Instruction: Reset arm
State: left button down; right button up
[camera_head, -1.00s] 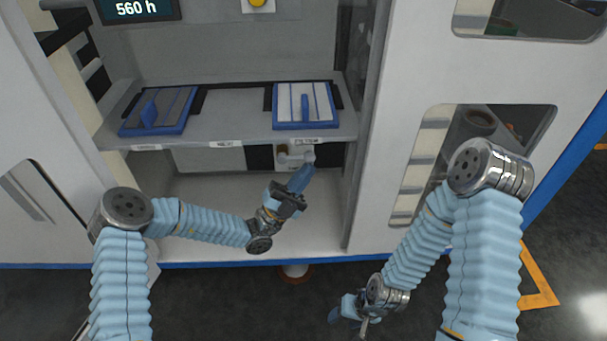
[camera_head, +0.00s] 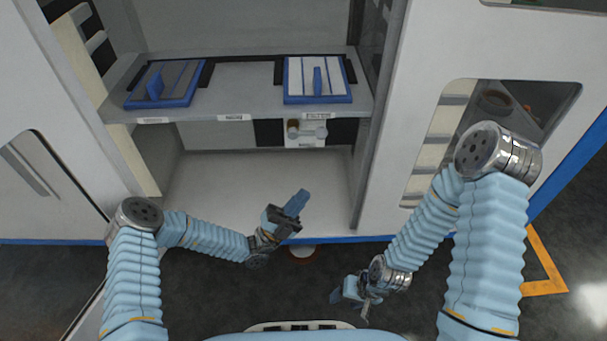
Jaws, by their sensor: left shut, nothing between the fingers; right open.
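My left gripper (camera_head: 297,203) is shut and empty. It is in front of the open cabinet's lower bay, seen against the bay's pale floor, with its blue fingertips pointing up and right. My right gripper (camera_head: 350,299) is open and empty, low over the dark floor in front of the cabinet, to the right of my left gripper. Its fingers are small and partly hidden by its own wrist.
The cabinet shelf (camera_head: 240,103) holds a blue-framed grey panel (camera_head: 178,83) at left and a blue-framed white filter panel (camera_head: 302,80) at right. A valve-like fitting (camera_head: 306,131) sits below the shelf. The right cabinet wall (camera_head: 398,120) stands near my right arm.

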pick_arm(q)
jog(key=shift+f, duration=0.15)
jog(key=s+d+f+m+g+y+p, duration=0.1)
jog(key=s+f+m+g+y+p, duration=0.35)
jog(key=s+m+g, duration=0.65)
jog(key=s+d+f+m+g+y+p, duration=0.1)
jog(key=s+d+f+m+g+y, duration=0.1)
jog(key=s+f+m+g+y, duration=0.7)
jog(key=s+a+m+t+y+p, duration=0.25)
jog(key=a+m+t+y, duration=0.2)
jog(key=a+m, duration=0.75)
jog(key=w+a+r+m+t+y, duration=0.1)
jog(key=w+a+m+t+y, duration=0.1)
jog(key=m, duration=0.9)
jog(key=w+a+t, duration=0.1)
jog(key=w+t, duration=0.1)
jog(key=shift+w+a+t+y+p, duration=0.25)
jog(key=shift+w+t+y+p, duration=0.1)
jog(key=shift+w+y+p, duration=0.05)
